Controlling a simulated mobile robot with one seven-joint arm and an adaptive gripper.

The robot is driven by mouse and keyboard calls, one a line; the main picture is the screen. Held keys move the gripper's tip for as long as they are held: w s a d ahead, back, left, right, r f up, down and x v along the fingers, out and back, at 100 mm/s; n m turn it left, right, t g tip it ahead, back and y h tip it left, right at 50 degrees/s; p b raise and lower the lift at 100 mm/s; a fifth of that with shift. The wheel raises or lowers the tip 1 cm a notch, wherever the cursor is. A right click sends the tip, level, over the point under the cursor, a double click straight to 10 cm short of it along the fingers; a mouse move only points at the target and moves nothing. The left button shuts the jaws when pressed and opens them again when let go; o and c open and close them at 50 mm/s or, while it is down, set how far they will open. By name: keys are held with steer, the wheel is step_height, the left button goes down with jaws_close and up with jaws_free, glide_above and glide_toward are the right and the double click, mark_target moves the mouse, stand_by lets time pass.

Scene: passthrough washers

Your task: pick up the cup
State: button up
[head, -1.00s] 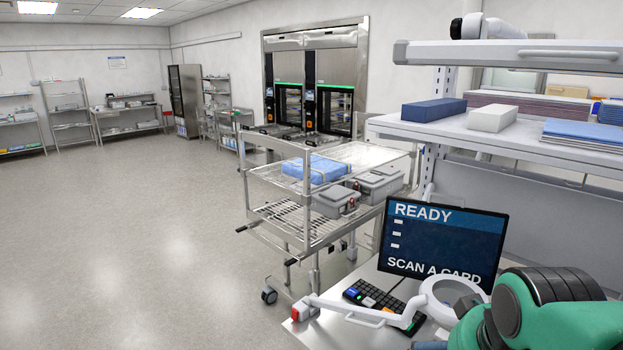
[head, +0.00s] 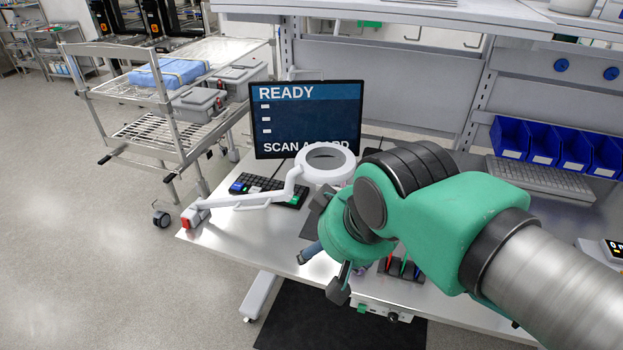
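No cup can be made out for certain in the head view. My gripper (head: 327,246) hangs over the front of the steel workbench (head: 225,235), below my green wrist. Its two dark fingers stand wide apart, one toward the back and one toward the front edge. A small blue-grey object (head: 310,253) shows between and beyond the fingers. I cannot tell what it is, nor whether it touches them. My arm covers much of the bench's middle and right.
A monitor (head: 306,118) reading "READY", a keypad (head: 270,190) and a white ring magnifier lamp (head: 325,165) stand just behind my gripper. Blue bins (head: 540,142) and a keyboard (head: 543,178) are at the back right. A wire cart (head: 150,130) stands left. The bench's left front is clear.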

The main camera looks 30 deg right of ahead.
steer(key=shift+w, duration=0.1)
steer(key=w+d+f+m+g+h+p, duration=0.15)
steer(key=w+d+f+m+p, duration=0.35)
steer(key=w+d, duration=0.85)
steer(key=w+d+f+m+g+p, duration=0.1)
steer(key=w+d+f, duration=0.1)
steer(key=d+f, duration=0.4)
steer(key=w+d+f+g+p, duration=0.1)
steer(key=w+d+f+g, duration=0.1)
steer(key=d+f, duration=0.5)
step_height(320, 180, down, 4)
steer(key=shift+w+d+m+y+p, duration=0.15)
steer(key=shift+w+m+y+p, duration=0.25)
steer(key=shift+w, duration=0.3)
steer(key=shift+f, duration=0.15)
steer(key=shift+w+d+f, duration=0.1)
steer(key=shift+w+f, duration=0.05)
steer(key=shift+f, duration=1.2)
steer(key=shift+w+d+f, duration=0.1)
steer(key=shift+w+f, duration=0.05)
steer(key=shift+f, duration=1.25)
steer(key=shift+w+d+f, duration=0.1)
steer(key=shift+w+f, duration=0.05)
steer(key=shift+f, duration=1.2)
